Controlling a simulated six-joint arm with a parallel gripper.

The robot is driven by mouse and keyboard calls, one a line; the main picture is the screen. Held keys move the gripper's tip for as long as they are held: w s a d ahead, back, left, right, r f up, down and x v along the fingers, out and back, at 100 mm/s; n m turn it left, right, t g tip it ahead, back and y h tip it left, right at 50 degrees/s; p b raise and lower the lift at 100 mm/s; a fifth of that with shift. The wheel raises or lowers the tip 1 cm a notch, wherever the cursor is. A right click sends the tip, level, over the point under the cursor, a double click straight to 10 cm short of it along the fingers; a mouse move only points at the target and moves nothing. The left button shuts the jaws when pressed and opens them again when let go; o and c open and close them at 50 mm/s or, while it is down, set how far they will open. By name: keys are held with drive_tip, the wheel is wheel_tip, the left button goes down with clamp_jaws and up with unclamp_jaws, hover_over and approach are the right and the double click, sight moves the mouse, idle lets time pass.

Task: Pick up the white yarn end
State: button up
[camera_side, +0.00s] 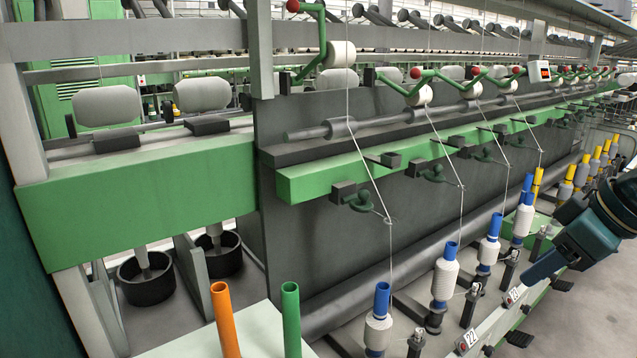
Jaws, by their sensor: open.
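White yarn strands run from the upper rollers through guides on the green rail and down toward the bobbins. The nearest strand (369,174) passes a guide and drops to a blue-topped bobbin (378,322). Another strand (445,151) drops to the bobbin behind it (443,280). I cannot make out a loose yarn end. My gripper (554,236) is at the right edge, open, its jaws pointing left. No yarn shows between the jaws. It appears right of the bobbins in the picture and well away from the nearest strand.
An orange tube (224,320) and a green tube (291,320) stand upright on a pale surface (258,330) at the front. A green rail (330,180) with guides crosses the frame. More blue-topped bobbins and yellow ones (567,183) line up toward the back right. Grey floor shows at lower right.

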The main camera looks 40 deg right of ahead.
drive_tip(key=shift+w, duration=0.1)
drive_tip(key=w+d+f+n+g+y, duration=0.25)
drive_tip(key=w+f+n, duration=0.2)
drive_tip(key=w, duration=0.45)
drive_tip(key=w+d+f+n+g+y, duration=0.2)
drive_tip(key=w+d+f+n+y, duration=0.15)
drive_tip(key=w+f, duration=0.4)
drive_tip(key=w+d+f+n+y, duration=0.2)
drive_tip(key=w+d+f+n, duration=0.15)
drive_tip(key=d+f, duration=0.35)
drive_tip(key=n+t+y, duration=0.3)
drive_tip(key=y, duration=0.2)
approach(418, 337)
drive_tip(key=shift+d+r, duration=0.4)
drive_tip(key=shift+d, duration=0.2)
drive_tip(key=shift+d+r, duration=0.4)
drive_tip(key=shift+d, duration=0.2)
drive_tip(key=shift+a, duration=0.1)
drive_tip(key=x, duration=0.8)
drive_tip(key=shift+a+f, duration=0.15)
drive_tip(key=shift+a, duration=0.05)
